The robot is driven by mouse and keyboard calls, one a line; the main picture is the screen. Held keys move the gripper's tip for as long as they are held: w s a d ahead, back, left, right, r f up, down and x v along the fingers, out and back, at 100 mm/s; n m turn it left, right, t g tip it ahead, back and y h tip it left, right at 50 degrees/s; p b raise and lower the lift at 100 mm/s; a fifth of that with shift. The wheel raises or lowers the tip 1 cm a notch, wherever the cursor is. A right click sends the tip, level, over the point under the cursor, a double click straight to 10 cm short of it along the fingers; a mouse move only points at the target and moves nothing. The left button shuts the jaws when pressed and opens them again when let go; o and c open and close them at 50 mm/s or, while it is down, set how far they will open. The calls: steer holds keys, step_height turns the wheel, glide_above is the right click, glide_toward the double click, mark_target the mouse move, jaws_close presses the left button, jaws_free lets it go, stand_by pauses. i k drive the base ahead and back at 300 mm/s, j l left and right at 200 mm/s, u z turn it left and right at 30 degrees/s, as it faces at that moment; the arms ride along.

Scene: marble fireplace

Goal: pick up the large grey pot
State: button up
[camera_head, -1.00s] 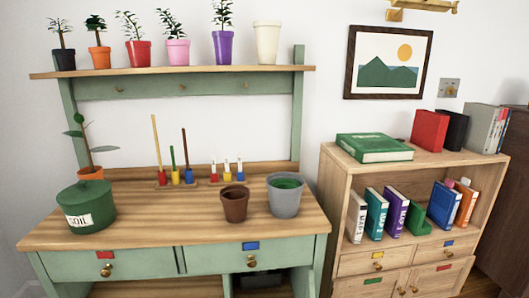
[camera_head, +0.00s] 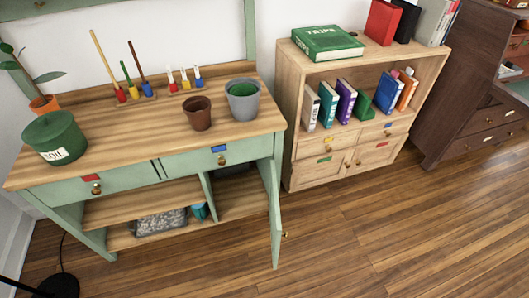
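The large grey pot (camera_head: 243,103) stands upright on the right end of the potting bench top (camera_head: 150,135), near its right edge. Something green shows inside it. A smaller brown pot (camera_head: 197,114) stands just to its left, close by. My gripper is not in view, so I cannot see whether it is open or shut.
A green soil bin (camera_head: 54,140) and a plant in an orange pot (camera_head: 44,104) stand at the bench's left end. A lower cabinet door (camera_head: 271,205) hangs open toward the front. A bookshelf (camera_head: 289,98) stands to the right. The wooden floor (camera_head: 370,235) in front is clear.

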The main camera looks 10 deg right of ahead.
mark_target(243, 108)
steer(key=l+u, duration=0.1)
steer(key=u, duration=0.2)
steer(key=l+u, duration=0.1)
steer(key=u, duration=0.2)
steer(key=l+u, duration=0.2)
steer(key=l, duration=0.3)
steer(key=l+u, duration=0.2)
steer(key=l, duration=0.3)
steer(key=k+l+u, duration=0.2)
steer(key=l, duration=0.7)
steer(key=k+l, duration=0.15)
steer(key=l, duration=0.65)
steer(key=i+j+u, duration=0.25)
steer(key=u, duration=0.25)
steer(key=i+j+u, duration=0.3)
steer(key=u, duration=0.15)
steer(key=i+j+u, duration=0.15)
steer(key=i+u, duration=0.15)
steer(key=u, duration=0.2)
steer(key=i+j+u, duration=0.15)
steer(key=i+u, duration=0.25)
steer(key=i, duration=0.25)
steer(key=i+z, duration=0.65)
steer(key=k+j, duration=0.05)
